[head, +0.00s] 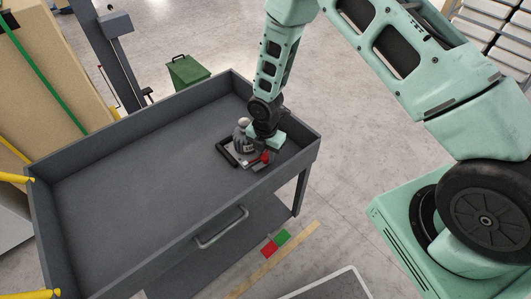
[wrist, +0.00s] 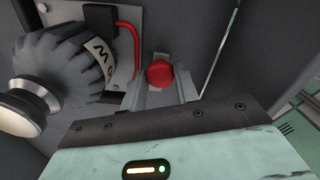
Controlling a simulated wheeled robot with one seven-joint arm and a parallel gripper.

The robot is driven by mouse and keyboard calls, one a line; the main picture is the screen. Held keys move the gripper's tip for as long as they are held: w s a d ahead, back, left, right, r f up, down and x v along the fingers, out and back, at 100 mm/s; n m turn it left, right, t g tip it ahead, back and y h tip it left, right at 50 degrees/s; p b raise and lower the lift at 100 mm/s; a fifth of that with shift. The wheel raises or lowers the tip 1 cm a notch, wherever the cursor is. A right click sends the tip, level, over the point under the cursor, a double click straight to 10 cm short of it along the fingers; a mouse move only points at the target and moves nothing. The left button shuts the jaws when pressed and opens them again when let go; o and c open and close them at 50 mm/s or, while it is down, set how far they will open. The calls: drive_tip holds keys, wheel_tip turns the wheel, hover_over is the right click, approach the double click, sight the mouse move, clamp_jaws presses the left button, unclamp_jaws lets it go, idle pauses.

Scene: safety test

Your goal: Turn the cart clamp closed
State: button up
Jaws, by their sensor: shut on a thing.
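The cart clamp (head: 238,160) sits at the right end of the grey cart tray, near its front wall. Its bent red handle (wrist: 130,38) and red round knob (wrist: 160,72) show in the wrist view. My gripper (wrist: 162,86) is shut on the red knob, with one finger on each side of it. In the head view my gripper (head: 265,150) comes down from above and covers part of the clamp.
The grey cart (head: 120,185) has raised walls, and its tray is otherwise empty. A cart handle (head: 222,228) is on the front side. A green bin (head: 187,70) stands behind, and cardboard boxes (head: 60,70) are at the left. Red and green squares (head: 275,243) mark the floor.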

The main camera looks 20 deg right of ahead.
sight(265, 155)
drive_tip(key=m, duration=0.4)
drive_tip(key=shift+m+b, duration=0.3)
drive_tip(key=shift+b, duration=0.1)
drive_tip(key=m, duration=0.4)
drive_tip(key=shift+b, duration=0.3)
drive_tip(key=m, duration=0.5)
drive_tip(key=shift+b, duration=0.3)
drive_tip(key=shift+m, duration=1.8)
drive_tip(key=o, duration=1)
drive_tip(key=shift+c, duration=0.2)
wheel_tip(265, 155, up, 18)
drive_tip(key=shift+f, duration=0.25)
